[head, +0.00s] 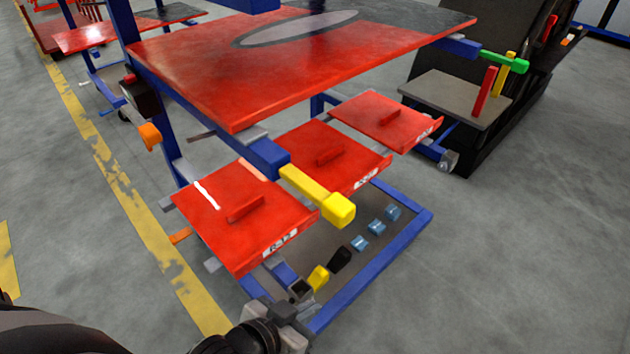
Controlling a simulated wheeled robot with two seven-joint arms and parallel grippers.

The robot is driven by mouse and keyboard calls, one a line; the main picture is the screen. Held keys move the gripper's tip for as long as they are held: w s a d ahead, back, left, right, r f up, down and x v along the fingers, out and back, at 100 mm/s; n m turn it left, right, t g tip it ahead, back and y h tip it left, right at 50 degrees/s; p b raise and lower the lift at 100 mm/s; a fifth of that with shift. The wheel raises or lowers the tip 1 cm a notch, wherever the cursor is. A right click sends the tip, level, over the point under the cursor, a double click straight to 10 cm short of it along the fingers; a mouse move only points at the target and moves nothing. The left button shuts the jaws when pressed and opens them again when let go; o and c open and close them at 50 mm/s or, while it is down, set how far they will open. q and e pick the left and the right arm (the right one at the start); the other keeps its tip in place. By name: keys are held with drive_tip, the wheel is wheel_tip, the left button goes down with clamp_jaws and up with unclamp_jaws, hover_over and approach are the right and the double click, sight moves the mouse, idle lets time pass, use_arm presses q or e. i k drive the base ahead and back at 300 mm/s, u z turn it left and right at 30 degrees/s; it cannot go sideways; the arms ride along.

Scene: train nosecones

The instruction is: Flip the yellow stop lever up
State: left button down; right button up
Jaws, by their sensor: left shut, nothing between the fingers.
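The yellow stop lever (312,190) sticks out from the end of a blue bar under the big red top panel. It points toward the lower right and ends in a thick yellow knob. It lies along the bar's line, not raised. My left gripper (287,324) is at the bottom of the view, well below the lever and apart from it, near the cart's lower front corner. It is shut and empty; its fingertips are small and hard to make out. My right gripper is not in view.
Red shelf panels with handles (240,215) sit beside and behind the lever. The large red top panel (300,60) is above. Several small blocks (360,243) lie along the blue base frame (375,270). A green lever (505,60) is at the upper right. The floor at right is clear.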

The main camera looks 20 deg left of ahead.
sight(337, 210)
drive_tip(key=k, duration=1.25)
drive_tip(key=z, duration=0.6)
drive_tip(key=i, duration=1.3)
drive_tip(key=u, duration=0.65)
